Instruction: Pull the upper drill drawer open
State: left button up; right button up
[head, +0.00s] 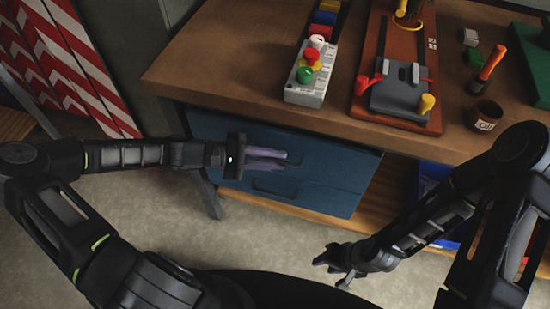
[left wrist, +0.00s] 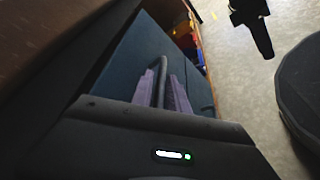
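The blue drawer cabinet (head: 340,170) hangs under the wooden workbench and has an upper and a lower drawer. The upper drawer looks flush; its dark handle is mostly hidden by my fingers in the head view. My left gripper (head: 268,159) reaches in from the left, its purple fingers close together at the upper drawer front. In the left wrist view, the upper drawer handle (left wrist: 161,78) runs between the two fingers, which look shut on it. My right gripper (head: 335,268) hangs over the floor, right of the cabinet's front, apart from everything; its fingers look spread and empty.
The lower drawer handle (head: 273,190) is just below my left gripper. Striped boards (head: 65,60) lean at left. The floor before the drawers is clear.

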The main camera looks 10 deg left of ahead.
pick_arm(q)
jog(key=shift+d, duration=0.1)
jog(key=shift+c, duration=0.4)
grip_shut()
dwell(1.0)
